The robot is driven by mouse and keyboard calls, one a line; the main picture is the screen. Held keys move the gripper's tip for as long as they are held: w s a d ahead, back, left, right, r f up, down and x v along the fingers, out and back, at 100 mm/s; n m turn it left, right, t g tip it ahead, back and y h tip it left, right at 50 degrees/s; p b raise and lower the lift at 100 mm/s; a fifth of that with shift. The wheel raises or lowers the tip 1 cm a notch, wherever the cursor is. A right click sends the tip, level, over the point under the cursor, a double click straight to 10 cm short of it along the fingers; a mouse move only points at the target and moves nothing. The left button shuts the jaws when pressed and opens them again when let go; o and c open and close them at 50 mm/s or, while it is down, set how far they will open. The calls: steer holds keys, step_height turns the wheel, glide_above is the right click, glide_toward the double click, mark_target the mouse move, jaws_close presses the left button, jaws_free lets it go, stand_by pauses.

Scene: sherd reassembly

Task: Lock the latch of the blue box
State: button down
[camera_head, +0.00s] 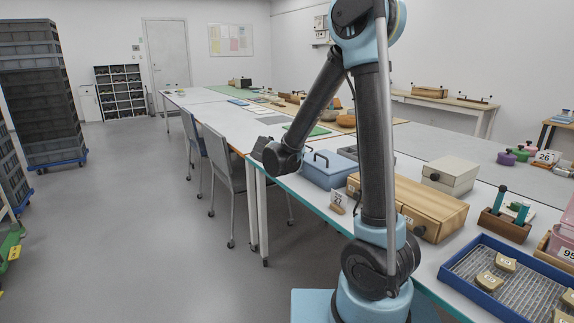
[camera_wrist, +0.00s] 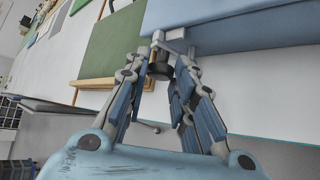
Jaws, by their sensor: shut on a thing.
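The blue box (camera_head: 325,170) stands on the long table, with a dark handle on its lid. In the wrist view, the box (camera_wrist: 245,22) fills the upper right. Its latch (camera_wrist: 160,70), a dark knob with a brass-coloured part beside a grey metal bracket, sits at the box's edge. My gripper (camera_wrist: 162,62) is shut on the latch, with one finger on each side. In the head view my wrist is at the box's left side and the fingers cannot be made out. Whether the latch is locked cannot be told.
A wooden box (camera_head: 430,207) and a small tag marked 27 (camera_head: 337,200) stand near the blue box. A cream box (camera_head: 450,175) is behind. A blue-rimmed tray (camera_head: 478,299) with sherds lies at front right. Chairs (camera_head: 228,168) stand along the table's left side.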

steer(key=shift+s+d+f+m+t+y, duration=0.15)
steer(key=shift+s+d+m+t, duration=0.2)
steer(key=shift+t, duration=0.3)
steer(key=shift+s+d+m+t+y, duration=0.15)
steer(key=shift+s+m+t, duration=0.25)
steer(key=shift+t, duration=0.25)
steer(key=c, duration=1.3)
jaws_free()
steer(key=shift+c, duration=0.2)
steer(key=v, duration=1.1)
steer(key=shift+s, duration=0.35)
steer(key=shift+a, duration=0.1)
